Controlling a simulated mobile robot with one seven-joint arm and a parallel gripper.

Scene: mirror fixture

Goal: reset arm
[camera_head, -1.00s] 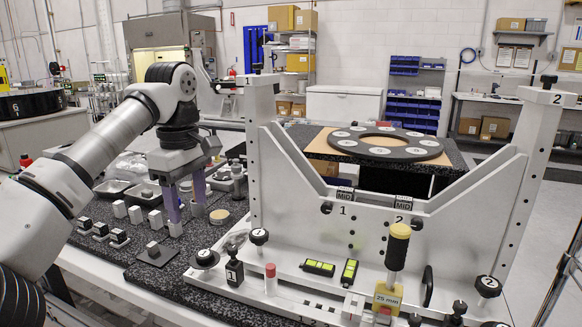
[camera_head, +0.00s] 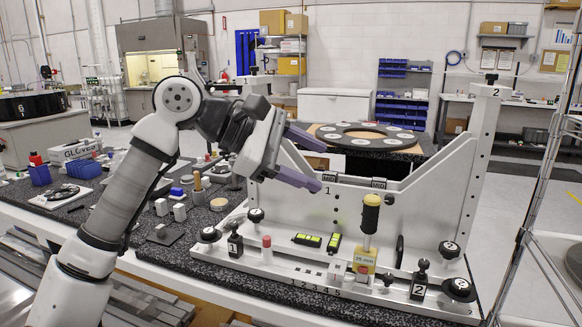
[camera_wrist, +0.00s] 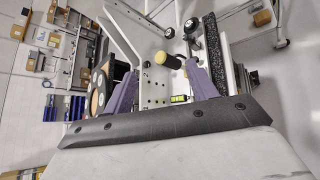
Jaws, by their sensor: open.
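My gripper (camera_head: 316,161) is raised in front of the left part of the white mirror fixture (camera_head: 420,205) in the head view. Its two purple fingers point right and are spread apart with nothing between them. The wrist view shows the same open fingers (camera_wrist: 162,90), with the fixture and a yellow-topped, black-shafted tool (camera_wrist: 168,60) beyond them. My arm rises from the lower left and bends at the elbow. In the head view the tool (camera_head: 371,215) stands upright in a yellow block (camera_head: 364,257) on the fixture base.
A speckled black worktop (camera_head: 190,236) holds small blocks and posts left of the fixture. Black knobs (camera_head: 449,249) and green-yellow levels (camera_head: 307,240) sit on the fixture base. A dark ring (camera_head: 365,137) lies on a table behind.

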